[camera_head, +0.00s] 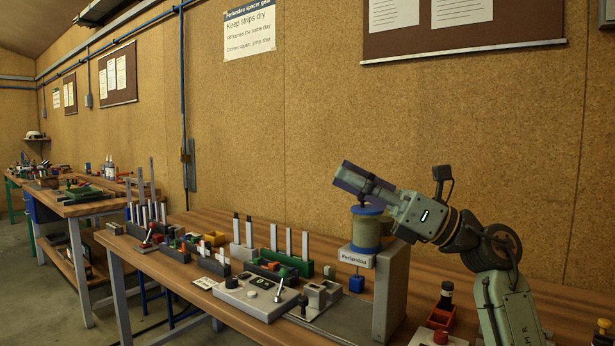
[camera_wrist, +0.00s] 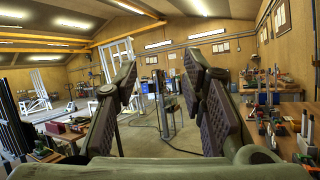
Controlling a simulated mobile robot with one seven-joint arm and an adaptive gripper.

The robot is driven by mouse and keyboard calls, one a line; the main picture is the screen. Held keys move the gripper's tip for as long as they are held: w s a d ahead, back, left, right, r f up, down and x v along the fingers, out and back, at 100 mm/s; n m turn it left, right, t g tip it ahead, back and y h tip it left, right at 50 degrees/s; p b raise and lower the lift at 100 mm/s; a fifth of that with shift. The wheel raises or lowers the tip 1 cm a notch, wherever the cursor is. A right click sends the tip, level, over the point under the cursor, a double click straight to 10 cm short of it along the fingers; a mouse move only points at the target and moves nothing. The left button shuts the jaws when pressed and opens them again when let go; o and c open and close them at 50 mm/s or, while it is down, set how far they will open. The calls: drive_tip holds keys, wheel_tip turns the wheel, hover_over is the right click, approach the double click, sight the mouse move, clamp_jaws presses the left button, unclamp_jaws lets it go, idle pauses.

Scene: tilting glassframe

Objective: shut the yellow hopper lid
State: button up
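The yellow hopper (camera_head: 367,234) is a squat, dull yellow cylinder on a grey stand at the right of the head view. A blue band (camera_head: 367,211) rings its top; I cannot tell whether this is the lid or a rim. My gripper's wrist partly covers the area just above it. No separate yellow lid can be made out. My gripper (camera_head: 349,179) is above the hopper and points left, apart from its top as far as I can see. In the wrist view its two dark fingers (camera_wrist: 160,82) are spread with nothing between them. The hopper does not show there.
The grey stand (camera_head: 391,290) carries a name plate (camera_head: 356,258) and a blue block (camera_head: 356,284). A grey control box (camera_head: 255,296) with a lever stands to its left. Racks with upright strips (camera_head: 289,241) stand behind. A red tray (camera_head: 440,319) lies right. Air above the bench's left is clear.

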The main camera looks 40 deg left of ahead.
drive_tip(key=s+a+r+n+g, duration=0.1)
drive_tip(key=s+a+g, duration=0.1)
drive_tip(key=s+g, duration=0.3)
drive_tip(key=shift+s+a+r, duration=0.25)
drive_tip(key=shift+s+a, duration=0.05)
drive_tip(key=shift+s, duration=0.75)
drive_tip(key=shift+c, duration=0.5)
